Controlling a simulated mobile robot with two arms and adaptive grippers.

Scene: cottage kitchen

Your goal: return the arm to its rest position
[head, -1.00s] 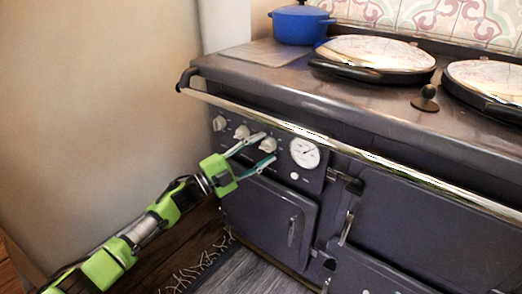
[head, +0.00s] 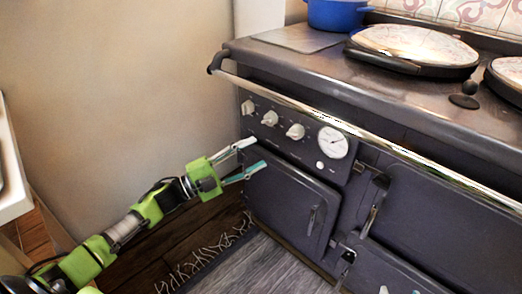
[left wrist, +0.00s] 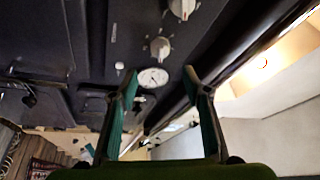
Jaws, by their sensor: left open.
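My left gripper (head: 252,159) is open and empty in front of the stove's control panel, below the row of knobs. Its green arm comes in from the lower left. In the left wrist view its two fingers (left wrist: 161,75) are spread with nothing between them. The dark stove (head: 300,185) has several pale knobs, one being the right knob (head: 295,132), and a round white gauge (head: 333,143). The knob (left wrist: 160,48) and the gauge (left wrist: 153,77) also show in the left wrist view, beyond the fingertips. The right gripper is not in view.
A metal rail (head: 300,107) runs along the stove's front edge. A blue pot (head: 338,14) and round lids (head: 412,45) are on top. A fringed rug (head: 222,262) lies on the floor. A white surface edge (head: 12,170) shows at far left. The plain wall (head: 130,90) stands behind my arm.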

